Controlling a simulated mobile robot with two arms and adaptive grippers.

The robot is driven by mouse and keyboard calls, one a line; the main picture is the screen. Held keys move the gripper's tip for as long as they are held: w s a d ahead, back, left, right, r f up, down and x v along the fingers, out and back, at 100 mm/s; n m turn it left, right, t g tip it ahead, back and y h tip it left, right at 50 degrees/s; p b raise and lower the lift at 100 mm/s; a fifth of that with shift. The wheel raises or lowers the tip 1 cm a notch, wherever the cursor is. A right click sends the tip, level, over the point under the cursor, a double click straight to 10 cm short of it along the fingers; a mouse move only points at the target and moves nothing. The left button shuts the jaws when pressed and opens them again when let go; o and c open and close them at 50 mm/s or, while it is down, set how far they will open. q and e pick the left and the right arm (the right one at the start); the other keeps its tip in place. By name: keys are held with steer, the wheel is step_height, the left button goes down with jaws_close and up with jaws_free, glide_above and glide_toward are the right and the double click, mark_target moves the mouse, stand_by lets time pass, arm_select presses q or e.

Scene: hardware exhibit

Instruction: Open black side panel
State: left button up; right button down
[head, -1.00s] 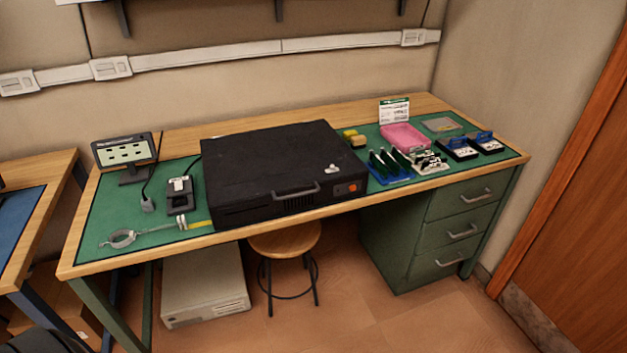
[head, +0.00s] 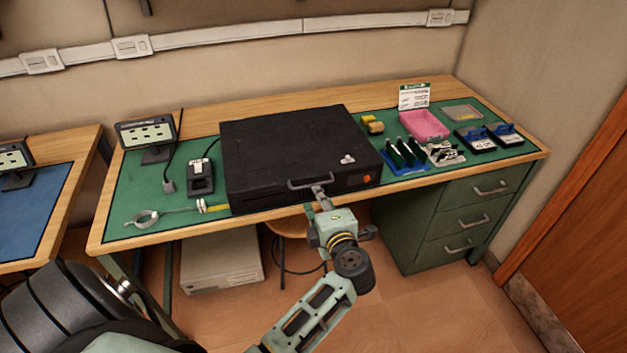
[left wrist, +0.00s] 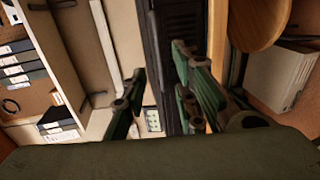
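A black case (head: 290,135) lies flat on the workbench. Its black front side panel (head: 258,194) faces me, with a grey bar handle (head: 298,187) and an orange button at its right end. The panel looks closed against the case. My left gripper (head: 318,193) is in front of the panel, at the handle; whether it touches the handle is unclear. In the left wrist view, the fingers (left wrist: 153,92) are spread apart, and the dark case (left wrist: 180,40) shows beyond and between them. My right gripper is not in view.
The workbench (head: 180,238) has a green mat. A small screen (head: 147,132) and a black device (head: 200,178) stand left of the case. A pink tray (head: 424,125) and circuit boards lie right. A stool (head: 287,228) and beige computer (head: 220,262) are below; drawers (head: 475,219) stand right.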

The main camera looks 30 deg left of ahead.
mark_target(311, 185)
arm_select(q)
steer(key=x, duration=0.7)
steer(key=shift+w+a+p, duration=0.2)
steer(key=shift+a+p, duration=0.1)
steer(key=shift+p, duration=0.05)
steer(key=shift+c, duration=0.2)
jaws_close()
